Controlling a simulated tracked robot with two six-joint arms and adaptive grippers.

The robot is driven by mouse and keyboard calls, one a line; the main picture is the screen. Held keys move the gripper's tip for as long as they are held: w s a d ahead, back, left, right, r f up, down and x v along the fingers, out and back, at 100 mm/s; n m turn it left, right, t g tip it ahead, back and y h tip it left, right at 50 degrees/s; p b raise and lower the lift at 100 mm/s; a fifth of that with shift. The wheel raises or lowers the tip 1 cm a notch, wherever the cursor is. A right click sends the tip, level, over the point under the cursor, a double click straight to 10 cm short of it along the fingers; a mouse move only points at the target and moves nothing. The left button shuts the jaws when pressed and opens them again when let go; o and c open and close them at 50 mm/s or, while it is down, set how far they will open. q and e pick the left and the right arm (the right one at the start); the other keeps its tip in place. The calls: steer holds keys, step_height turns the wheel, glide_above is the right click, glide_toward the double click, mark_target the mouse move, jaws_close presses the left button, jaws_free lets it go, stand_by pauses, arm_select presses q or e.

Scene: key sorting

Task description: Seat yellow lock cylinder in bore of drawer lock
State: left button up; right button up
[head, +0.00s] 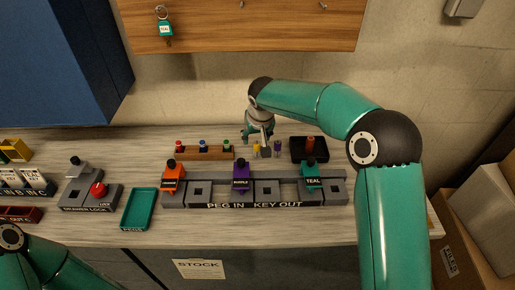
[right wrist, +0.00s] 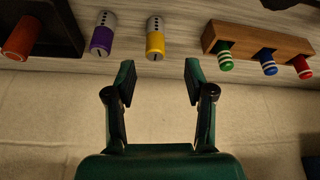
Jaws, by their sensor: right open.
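My left gripper is out of view.
A purple cylinder (right wrist: 103,34) stands close beside the yellow one. A black tray (head: 297,151) with an orange-brown cylinder (right wrist: 22,38) and a wooden rack (head: 207,153) of coloured pegs flank them. The peg board (head: 217,198) and a teal tray (head: 126,222) lie in front.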

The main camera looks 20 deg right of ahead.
mark_target(257, 143)
steer(key=shift+d+p+x, duration=0.15)
steer(key=shift+p+x, duration=0.15)
steer(key=shift+x, duration=1)
steer(key=shift+d+p+x, duration=0.1)
steer(key=shift+p+x, duration=0.2)
steer(key=shift+x, duration=1.05)
steer(key=shift+s, duration=0.2)
jaws_close()
